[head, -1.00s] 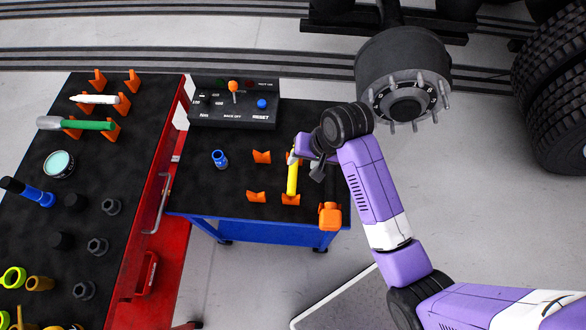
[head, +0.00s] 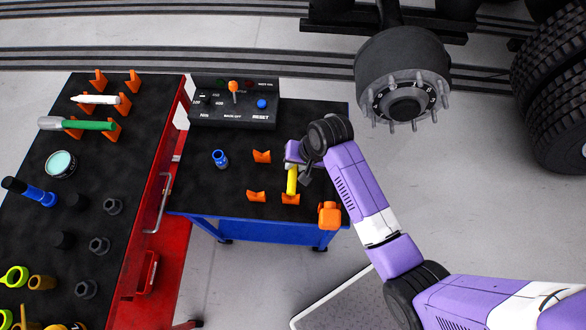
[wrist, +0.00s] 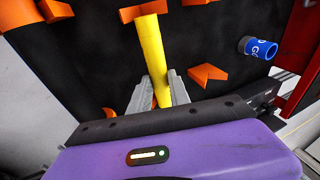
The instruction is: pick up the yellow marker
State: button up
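The yellow marker (head: 292,182) lies across orange cradles on the black top of the blue cart. Its far end is hidden under my gripper (head: 297,160) in the head view. In the wrist view the marker (wrist: 151,45) runs down between the two grey fingers of my gripper (wrist: 160,82). One finger is on each side of it, very close. The fingers look open around it, though contact is hard to judge. An orange cradle (wrist: 144,11) still sits under the marker's far part.
Empty orange cradles (head: 262,156), a blue socket (head: 219,159) and a control box (head: 234,110) share the cart top. An orange block (head: 329,215) stands at its near right corner. A red tool cart (head: 150,220) adjoins on the left. The wheel hub (head: 405,90) is beyond.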

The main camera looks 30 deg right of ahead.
aim_at(296, 166)
grip_shut()
notch_tip(296, 166, up, 20)
dwell(0.5)
jog(key=shift+o, duration=0.3)
grip_release()
grip_shut()
